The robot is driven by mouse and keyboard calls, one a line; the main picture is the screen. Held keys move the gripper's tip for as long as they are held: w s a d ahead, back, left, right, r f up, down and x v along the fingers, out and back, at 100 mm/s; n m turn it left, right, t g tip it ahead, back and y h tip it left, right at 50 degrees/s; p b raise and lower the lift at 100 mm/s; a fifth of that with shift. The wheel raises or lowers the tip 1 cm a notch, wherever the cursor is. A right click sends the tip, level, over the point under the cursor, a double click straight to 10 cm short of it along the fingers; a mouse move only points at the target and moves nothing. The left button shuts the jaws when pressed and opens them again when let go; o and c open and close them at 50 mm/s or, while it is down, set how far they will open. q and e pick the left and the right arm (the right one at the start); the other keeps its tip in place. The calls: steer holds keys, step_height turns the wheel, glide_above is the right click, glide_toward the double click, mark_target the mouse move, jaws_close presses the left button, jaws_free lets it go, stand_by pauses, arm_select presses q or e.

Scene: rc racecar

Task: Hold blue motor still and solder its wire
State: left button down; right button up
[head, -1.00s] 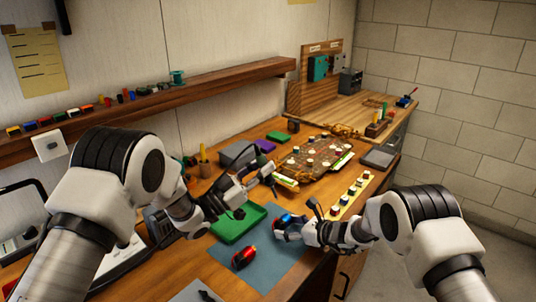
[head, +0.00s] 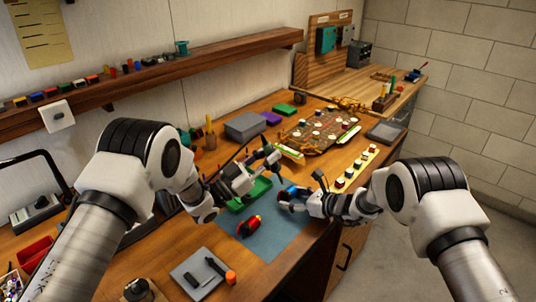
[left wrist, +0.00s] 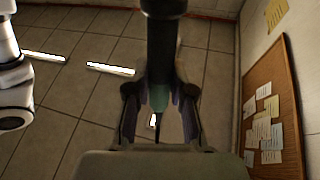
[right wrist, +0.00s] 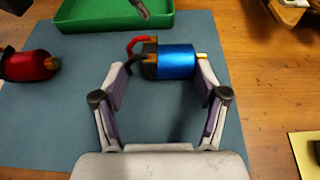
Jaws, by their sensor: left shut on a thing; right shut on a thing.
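The blue motor (head: 289,189) is over the blue mat, between the fingers of my right gripper (head: 286,197). In the right wrist view the motor (right wrist: 177,62) lies sideways in the shut right gripper (right wrist: 160,78). A red wire (right wrist: 137,43) and a dark wire bend out from its left end. My left gripper (head: 268,161) is higher, over the green tray, and shut on a dark rod-like tool (left wrist: 160,45), seemingly a soldering iron. A dark tip (right wrist: 140,8) shows above the tray in the right wrist view, apart from the wires.
A red motor (head: 249,226) lies on the blue mat (head: 280,240), left of the blue one. The green tray (head: 262,187) is behind it. A grey pad (head: 193,280) with tools is in front. A yellow strip of parts (head: 358,168) and a board (head: 318,140) lie behind right.

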mark_target(264, 144)
arm_select(q)
steer(key=shift+f, duration=1.25)
stand_by(2.8)
stand_by(0.6)
steer(key=shift+s+a+r, duration=0.25)
steer(key=shift+s+r, duration=0.15)
steer(key=shift+r, duration=0.7)
steer(key=shift+s+a+r, duration=0.3)
steer(key=shift+s+r, duration=0.05)
steer(key=shift+r, duration=0.75)
steer(key=shift+s+a+r, duration=0.25)
steer(key=shift+s+r, duration=0.15)
steer(key=shift+r, duration=0.7)
steer(key=s+a+r, duration=0.2)
steer(key=s+a, duration=0.2)
steer(key=s, duration=0.2)
steer(key=shift+s+a, duration=0.25)
arm_select(e)
steer(key=o, duration=1.3)
